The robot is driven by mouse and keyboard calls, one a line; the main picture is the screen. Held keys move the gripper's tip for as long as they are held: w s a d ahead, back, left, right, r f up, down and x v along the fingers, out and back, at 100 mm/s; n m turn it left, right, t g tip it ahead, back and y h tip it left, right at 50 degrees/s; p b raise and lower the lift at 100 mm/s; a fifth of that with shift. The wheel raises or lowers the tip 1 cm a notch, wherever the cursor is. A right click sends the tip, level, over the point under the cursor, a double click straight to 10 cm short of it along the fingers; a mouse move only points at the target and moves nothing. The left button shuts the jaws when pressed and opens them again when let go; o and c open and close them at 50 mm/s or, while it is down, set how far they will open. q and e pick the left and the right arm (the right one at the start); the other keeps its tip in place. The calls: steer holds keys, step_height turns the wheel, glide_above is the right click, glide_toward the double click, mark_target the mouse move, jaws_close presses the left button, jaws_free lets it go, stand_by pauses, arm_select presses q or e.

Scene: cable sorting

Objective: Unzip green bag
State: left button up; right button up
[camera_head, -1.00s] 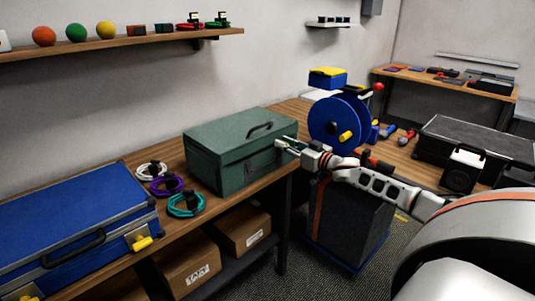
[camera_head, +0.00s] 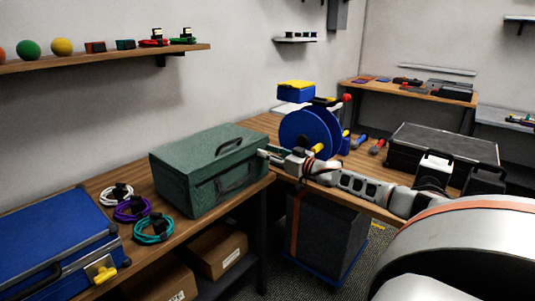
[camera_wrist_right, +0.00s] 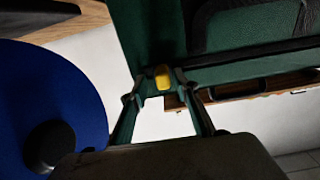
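The green bag (camera_head: 185,175) is a box-shaped case with dark handles, standing on the wooden bench. Its lid looks closed. My right gripper (camera_head: 268,154) is at the bag's right end. In the right wrist view, the bag (camera_wrist_right: 240,30) fills the top, and a small yellow tab (camera_wrist_right: 163,77), apparently the zipper pull, sits at its edge. The fingers of my right gripper (camera_wrist_right: 161,84) close in on both sides of this tab and appear shut on it. In the head view the tab is hidden by the fingers. My left gripper is not in view.
White, purple and teal cable coils (camera_head: 153,229) lie left of the bag, beside a blue case (camera_head: 50,250). A blue reel (camera_head: 308,133) stands behind my right gripper. A black case (camera_head: 445,148) is at the right. Cardboard boxes (camera_head: 218,250) sit below the bench.

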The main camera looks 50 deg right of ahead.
steer(key=shift+a+f, duration=0.1)
steer(key=shift+s, duration=0.15)
steer(key=shift+s+f, duration=0.1)
steer(key=shift+s, duration=0.4)
steer(key=s, duration=1)
steer(key=shift+s+d, duration=0.4)
steer(key=shift+d, duration=0.05)
stand_by(0.5)
